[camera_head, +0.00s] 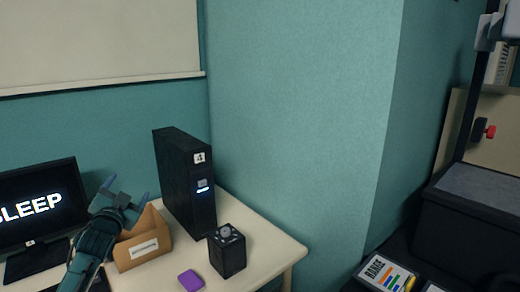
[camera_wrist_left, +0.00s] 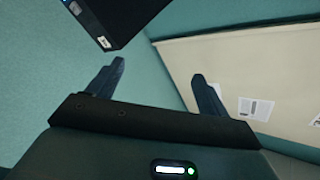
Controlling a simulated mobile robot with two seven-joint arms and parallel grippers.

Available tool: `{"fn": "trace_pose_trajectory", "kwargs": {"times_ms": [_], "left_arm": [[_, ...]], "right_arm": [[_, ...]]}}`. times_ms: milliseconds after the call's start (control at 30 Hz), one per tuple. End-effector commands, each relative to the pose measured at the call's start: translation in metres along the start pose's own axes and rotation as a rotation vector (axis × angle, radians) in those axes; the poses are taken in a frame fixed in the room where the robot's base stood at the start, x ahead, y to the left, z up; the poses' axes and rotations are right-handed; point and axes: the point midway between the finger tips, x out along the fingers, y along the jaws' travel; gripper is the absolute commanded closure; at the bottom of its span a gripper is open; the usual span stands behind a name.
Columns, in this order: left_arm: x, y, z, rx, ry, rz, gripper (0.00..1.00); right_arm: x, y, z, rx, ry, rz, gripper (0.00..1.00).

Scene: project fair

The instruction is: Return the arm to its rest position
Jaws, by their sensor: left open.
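My left gripper (camera_head: 124,193) is in the head view at lower left, raised in front of the cardboard box and beside the monitor. Its two fingers are spread apart with nothing between them. In the left wrist view the open fingers (camera_wrist_left: 158,85) show with only the wall and a pale board behind them. My left arm comes in from the lower left edge. My right gripper is not in either view.
A monitor reading SLEEP (camera_head: 36,208), an open cardboard box (camera_head: 140,250), a tall black tower (camera_head: 184,180), a small black box (camera_head: 227,254) and a purple item (camera_head: 191,280) stand on the pale table (camera_head: 262,250). A dark bin (camera_head: 470,235) is at right.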

Motion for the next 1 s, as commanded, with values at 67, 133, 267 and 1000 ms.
{"fn": "trace_pose_trajectory", "kwargs": {"times_ms": [67, 133, 267, 1000], "left_arm": [[-0.001, 0.01, 0.019, -0.202, -0.108, 0.04, 0.21], [-0.006, 0.024, 0.036, -0.359, -0.198, 0.076, 0.21], [-0.043, 0.074, 0.057, -0.338, -0.22, 0.145, 0.21], [-0.415, 0.286, 0.093, -0.55, -0.53, 0.576, 0.21]], "right_arm": [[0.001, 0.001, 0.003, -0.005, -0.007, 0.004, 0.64], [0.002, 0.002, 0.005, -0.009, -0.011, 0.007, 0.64], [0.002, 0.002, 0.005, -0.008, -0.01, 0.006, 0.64], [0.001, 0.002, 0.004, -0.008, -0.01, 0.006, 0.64]]}}
